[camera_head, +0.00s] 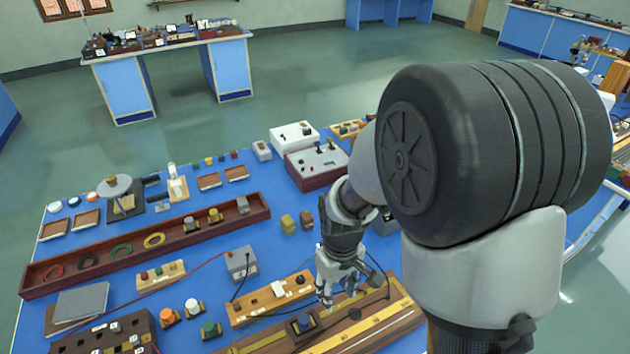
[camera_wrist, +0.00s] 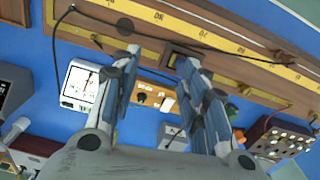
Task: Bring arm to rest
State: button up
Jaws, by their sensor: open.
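My gripper (camera_head: 338,285) hangs over the front of the blue bench (camera_head: 205,280), above the wooden boards, in the head view. My arm's large dark joint covers the right side of that view. In the wrist view my gripper (camera_wrist: 158,60) is open, with its two fingers apart and nothing between the tips. Beyond the fingertips lies a long wooden board with a yellow scale (camera_wrist: 215,58). The same scaled board (camera_head: 365,325) lies below and to the right of my gripper in the head view.
A long brown tray (camera_head: 100,268) with coils and small blocks lies on the left. A grey box (camera_head: 241,264) and a wooden board with a white part (camera_head: 277,290) are near my gripper. White-topped instruments (camera_head: 316,160) stand behind. Open floor (camera_head: 300,75) lies beyond the bench.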

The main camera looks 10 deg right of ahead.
jog(key=s+d+r+m+t+b, duration=0.2)
jog(key=s+r+m+t+b, duration=0.1)
jog(key=s+r, duration=1.2)
notch_tip(320, 180, up, 2)
jog(key=shift+s+d+r+m+t, duration=0.2)
jog(key=shift+s+d+m+t, duration=0.05)
jog(key=shift+m+t, duration=0.6)
dwell(1.8)
